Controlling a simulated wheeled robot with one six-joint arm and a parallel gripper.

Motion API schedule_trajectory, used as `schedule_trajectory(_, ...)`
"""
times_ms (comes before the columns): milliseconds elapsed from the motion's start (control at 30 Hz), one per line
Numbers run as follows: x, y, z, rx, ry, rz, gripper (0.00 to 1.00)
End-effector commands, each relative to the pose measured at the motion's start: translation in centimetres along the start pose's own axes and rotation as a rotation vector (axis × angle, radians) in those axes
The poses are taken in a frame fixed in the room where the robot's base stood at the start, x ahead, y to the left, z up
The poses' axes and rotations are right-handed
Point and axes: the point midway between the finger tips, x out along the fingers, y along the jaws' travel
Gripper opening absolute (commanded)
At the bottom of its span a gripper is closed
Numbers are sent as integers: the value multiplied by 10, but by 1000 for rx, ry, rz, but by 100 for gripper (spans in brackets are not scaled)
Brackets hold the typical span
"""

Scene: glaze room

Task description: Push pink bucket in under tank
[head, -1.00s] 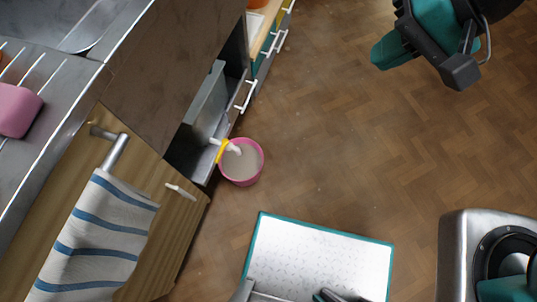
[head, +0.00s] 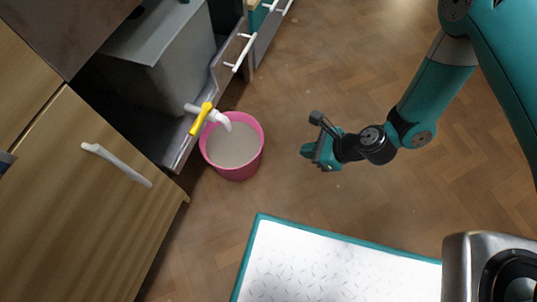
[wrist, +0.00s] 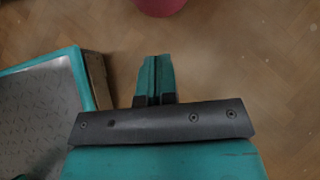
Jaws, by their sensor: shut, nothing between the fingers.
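The pink bucket (head: 237,172) stands upright on the floor in the head view, with greyish contents inside. It is just outside the open cabinet. The grey tank (head: 172,75) sits inside the cabinet. Its white tap with a yellow handle (head: 201,118) reaches out over the bucket's left rim. My gripper (head: 308,152) is shut and empty, to the right of the bucket and apart from it. In the wrist view the shut fingers (wrist: 156,80) point toward the bucket (wrist: 158,5), which shows only partly at the top edge.
A white, teal-edged platform (head: 330,265) lies at the bottom of the head view. A wooden cabinet door with a white handle (head: 117,165) is at left. Drawers with white handles (head: 240,52) are beyond the bucket. The wooden floor (head: 345,75) right of the bucket is clear.

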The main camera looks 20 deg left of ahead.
Motion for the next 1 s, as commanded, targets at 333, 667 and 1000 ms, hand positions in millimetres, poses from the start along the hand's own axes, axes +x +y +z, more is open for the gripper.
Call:
schedule_trajectory(333, 60, 2, -6, 0, 0, 1, 0)
schedule_trajectory(667, 117, 1, 10, -1, -2, 0, 0)
schedule_trajectory(1000, 128, 1, 27, 5, 1, 0, 0)
